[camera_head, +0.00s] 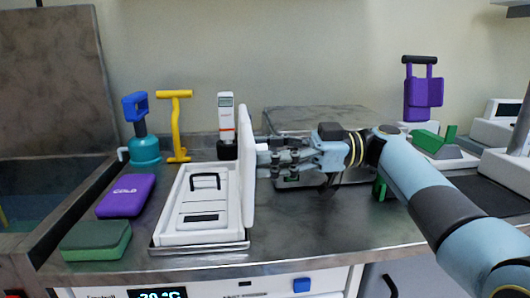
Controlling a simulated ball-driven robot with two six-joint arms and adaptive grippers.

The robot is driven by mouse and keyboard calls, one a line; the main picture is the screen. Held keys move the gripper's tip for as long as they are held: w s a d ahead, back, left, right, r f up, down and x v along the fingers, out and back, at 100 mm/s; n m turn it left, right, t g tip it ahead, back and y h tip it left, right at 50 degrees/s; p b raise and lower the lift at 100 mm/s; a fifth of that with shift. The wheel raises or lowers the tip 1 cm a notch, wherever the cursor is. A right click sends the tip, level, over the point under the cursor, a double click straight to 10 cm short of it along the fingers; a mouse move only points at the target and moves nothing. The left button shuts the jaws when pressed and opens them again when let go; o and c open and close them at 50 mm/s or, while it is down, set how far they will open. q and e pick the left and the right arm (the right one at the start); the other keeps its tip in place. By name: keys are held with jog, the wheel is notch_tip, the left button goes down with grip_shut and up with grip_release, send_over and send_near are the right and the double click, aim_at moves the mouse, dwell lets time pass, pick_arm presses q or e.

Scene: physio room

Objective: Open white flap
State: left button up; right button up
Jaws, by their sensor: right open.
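The white flap (247,170) stands upright along the right edge of a white case (167,236) on the counter. The case is uncovered, and a dark handle and a dark panel show inside it. My right gripper (262,158) is at the flap's right face, its fingers pointing left. It is open, and its fingertips are at or very close to the flap; I cannot tell whether they touch. My left gripper is not in view.
A purple cold pack (126,195) and a green block (96,240) lie left of the case. A teal tool (144,148), a yellow handle (179,126) and a white device (227,122) stand behind. The counter (310,228) is bare at front right.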

jog(key=d, duration=1.1)
jog(key=shift+w+d, duration=0.3)
jog(key=shift+w, duration=0.05)
